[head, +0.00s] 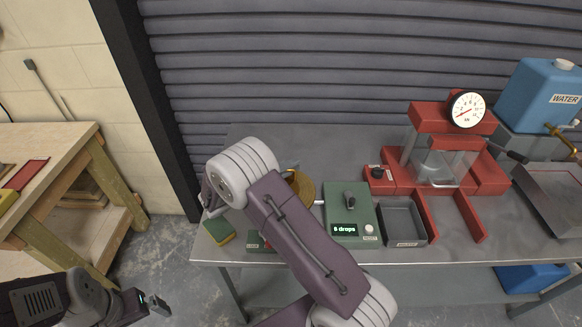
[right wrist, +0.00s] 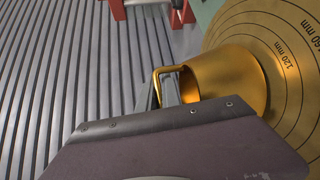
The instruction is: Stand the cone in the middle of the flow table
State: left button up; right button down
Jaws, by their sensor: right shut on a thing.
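The brass cone (right wrist: 228,82) shows in the right wrist view, upright with its wide end toward the flow table's ringed brass disc (right wrist: 292,65). It overlaps the disc's near part in this view; I cannot tell whether it touches the disc. My right gripper (right wrist: 168,92) is shut on the cone's bent handle, on the shutter side of the cone. In the head view the disc (head: 305,187) shows only in part behind my right arm, and the cone is mostly or fully hidden there. My left gripper (head: 152,304) is low at the left, away from the bench; its jaw opening is unclear.
A green-yellow sponge (head: 219,231) lies at the bench's left front. A ribbed shutter (head: 330,60) rises behind.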

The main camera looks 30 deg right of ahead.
jog(key=shift+w+f, duration=0.15)
jog(key=shift+f, duration=0.2)
jog(key=shift+f+b, duration=0.15)
jog(key=shift+b, duration=0.15)
jog(key=c, duration=1.5)
grip_release()
jog(key=shift+c, duration=0.2)
jog(key=shift+r, duration=0.2)
jog(key=shift+a, duration=0.35)
jog(key=b+v, duration=0.1)
jog(key=v, duration=1)
jog(key=shift+s+a+r, duration=0.1)
jog(key=shift+s+a, duration=0.05)
jog(key=shift+s, duration=0.05)
